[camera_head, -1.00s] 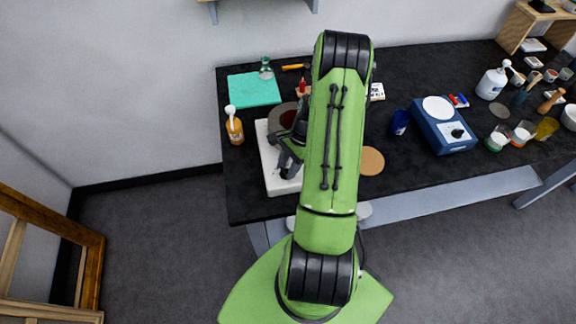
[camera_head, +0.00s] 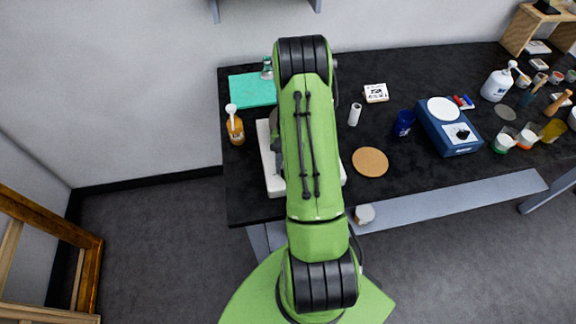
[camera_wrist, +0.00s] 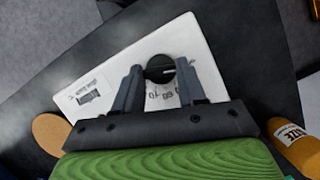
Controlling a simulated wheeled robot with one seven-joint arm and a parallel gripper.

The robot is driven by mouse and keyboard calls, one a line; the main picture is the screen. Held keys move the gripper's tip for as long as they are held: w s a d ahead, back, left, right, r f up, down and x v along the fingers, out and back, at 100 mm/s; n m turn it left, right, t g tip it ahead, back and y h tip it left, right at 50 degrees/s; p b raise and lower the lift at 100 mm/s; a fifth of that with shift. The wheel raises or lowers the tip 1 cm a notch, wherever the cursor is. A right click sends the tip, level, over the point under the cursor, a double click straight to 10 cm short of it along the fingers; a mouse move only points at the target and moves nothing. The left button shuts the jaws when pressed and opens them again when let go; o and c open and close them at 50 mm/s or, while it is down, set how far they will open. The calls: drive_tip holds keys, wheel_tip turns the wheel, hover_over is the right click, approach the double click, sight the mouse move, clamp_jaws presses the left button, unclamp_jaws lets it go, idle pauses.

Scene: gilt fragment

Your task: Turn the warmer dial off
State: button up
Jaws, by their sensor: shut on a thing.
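The warmer is a white flat unit (camera_wrist: 100,72) on the dark bench, and it also shows in the head view (camera_head: 274,186), mostly behind my green arm. Its black round dial (camera_wrist: 160,69) has a light pointer line and printed numbers beside it. My gripper (camera_wrist: 160,76) is at the dial, with a finger on each side, and is shut on it. The pointer line runs roughly sideways in the wrist view. A switch with a printed label (camera_wrist: 88,95) is on the same face. My arm hides the dial and the gripper in the head view.
An amber bottle (camera_head: 235,128) stands left of the warmer and a cork disc (camera_head: 370,162) lies to its right. A teal mat (camera_head: 252,90) is behind. A blue device with a white plate (camera_head: 446,128) stands further right.

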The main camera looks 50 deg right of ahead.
drive_tip(key=shift+n, duration=0.5)
drive_tip(key=o, duration=1.1)
drive_tip(key=shift+c, duration=0.2)
drive_tip(key=p+v, duration=0.1)
drive_tip(key=v, duration=1.4)
drive_tip(key=shift+w+r, duration=0.25)
drive_tip(key=shift+r, duration=0.15)
drive_tip(key=shift+a, duration=0.1)
